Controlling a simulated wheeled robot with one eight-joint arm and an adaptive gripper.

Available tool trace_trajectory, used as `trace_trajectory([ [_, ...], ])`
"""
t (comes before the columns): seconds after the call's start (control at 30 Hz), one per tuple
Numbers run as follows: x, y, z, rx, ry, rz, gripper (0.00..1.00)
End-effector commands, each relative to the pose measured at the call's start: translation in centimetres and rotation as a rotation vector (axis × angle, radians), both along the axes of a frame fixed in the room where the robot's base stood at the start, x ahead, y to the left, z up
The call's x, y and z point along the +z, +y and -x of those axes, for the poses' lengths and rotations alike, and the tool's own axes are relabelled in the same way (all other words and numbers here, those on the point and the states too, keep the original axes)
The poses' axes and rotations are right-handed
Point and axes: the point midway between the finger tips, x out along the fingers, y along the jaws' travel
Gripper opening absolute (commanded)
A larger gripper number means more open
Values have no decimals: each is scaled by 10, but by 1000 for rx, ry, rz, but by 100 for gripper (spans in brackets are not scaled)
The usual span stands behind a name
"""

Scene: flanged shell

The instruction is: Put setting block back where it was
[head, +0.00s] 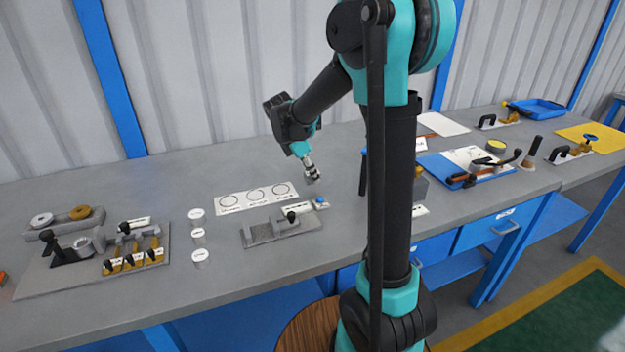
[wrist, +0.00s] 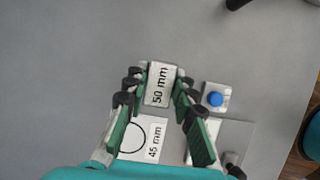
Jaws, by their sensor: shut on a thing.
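The setting block (wrist: 159,86) is a small pale grey block with a "50 mm" label on its face. My gripper (wrist: 154,82) is shut on it, with the dark fingertips on its two sides. In the head view my gripper (head: 312,175) hangs just behind the right end of the white card, and the block is too small there to make out clearly. The white card (head: 238,208) carries several printed circles. In the wrist view one circle and a "45 mm" label show on the card (wrist: 130,154); my fingers hide part of it.
A blue button (head: 321,202) on a small pale base sits beside the card. A grey fixture (head: 262,233) with a black knob lies in front. White labelled cylinders (head: 198,235) stand left, near a tool board (head: 60,280). A blue tray (head: 440,170) lies right. The bench behind is clear.

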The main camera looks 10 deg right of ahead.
Motion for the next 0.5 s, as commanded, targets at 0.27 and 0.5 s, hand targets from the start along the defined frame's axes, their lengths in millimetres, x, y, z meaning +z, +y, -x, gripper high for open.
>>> trace_trajectory([
  [0.27,-23,0,0,0,0,0,0],
  [0.5,-24,0,0,0,0,0,0],
])
